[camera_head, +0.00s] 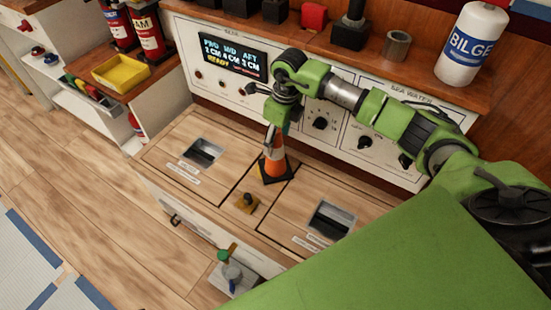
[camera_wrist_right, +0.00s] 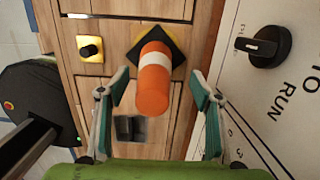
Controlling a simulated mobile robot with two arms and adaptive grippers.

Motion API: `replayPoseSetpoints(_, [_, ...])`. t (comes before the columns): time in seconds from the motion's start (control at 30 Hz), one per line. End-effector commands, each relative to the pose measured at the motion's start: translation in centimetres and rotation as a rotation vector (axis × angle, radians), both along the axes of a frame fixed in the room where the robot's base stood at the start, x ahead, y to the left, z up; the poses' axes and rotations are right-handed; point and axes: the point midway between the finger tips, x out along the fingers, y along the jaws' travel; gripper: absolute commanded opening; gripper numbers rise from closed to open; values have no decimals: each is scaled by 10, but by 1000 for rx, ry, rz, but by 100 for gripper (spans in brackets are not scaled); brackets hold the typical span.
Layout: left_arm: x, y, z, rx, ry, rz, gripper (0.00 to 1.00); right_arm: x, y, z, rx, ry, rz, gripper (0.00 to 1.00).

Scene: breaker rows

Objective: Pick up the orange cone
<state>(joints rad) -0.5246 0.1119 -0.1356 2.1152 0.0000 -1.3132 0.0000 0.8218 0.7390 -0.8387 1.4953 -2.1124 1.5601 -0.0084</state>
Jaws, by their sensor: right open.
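The orange cone (camera_head: 273,160) has a white band and a dark square base, and it stands upright on the wooden counter top (camera_head: 225,185). In the right wrist view the cone (camera_wrist_right: 153,88) is seen from above, tip toward the camera. My right gripper (camera_head: 275,128) is directly above the cone, pointing down. In the wrist view the right gripper (camera_wrist_right: 158,115) is open, one finger on each side of the cone's upper part, with gaps visible on both sides. My left gripper is not in view.
A control panel (camera_head: 318,115) with knobs and a lit display (camera_head: 232,56) rises behind the counter. Two recessed hatch handles (camera_head: 332,219) and a small black knob on a brass plate (camera_head: 248,201) are nearby. A white bilge bottle (camera_head: 470,45) stands on the shelf at right.

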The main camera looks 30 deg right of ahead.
Motion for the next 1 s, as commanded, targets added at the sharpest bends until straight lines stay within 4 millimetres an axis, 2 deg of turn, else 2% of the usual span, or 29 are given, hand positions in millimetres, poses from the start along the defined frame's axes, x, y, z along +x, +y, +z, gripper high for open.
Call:
replayPoseSetpoints(0.4, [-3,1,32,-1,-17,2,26,2,10,-50,2,-1,-3,59])
replayPoseSetpoints(0.67, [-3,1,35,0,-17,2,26,2,10,-52,1,-2,-2,59])
replayPoseSetpoints(0.7, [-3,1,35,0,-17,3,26,2,10,-52,1,-2,-2,56])
replayPoseSetpoints(0.8, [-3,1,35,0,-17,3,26,2,10,-52,1,-2,-2,31])
replayPoseSetpoints(0.9, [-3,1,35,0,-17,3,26,2,10,-52,1,-2,-2,9])
replayPoseSetpoints(1.0, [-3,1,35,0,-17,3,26,3,10,-51,2,-3,-2,9])
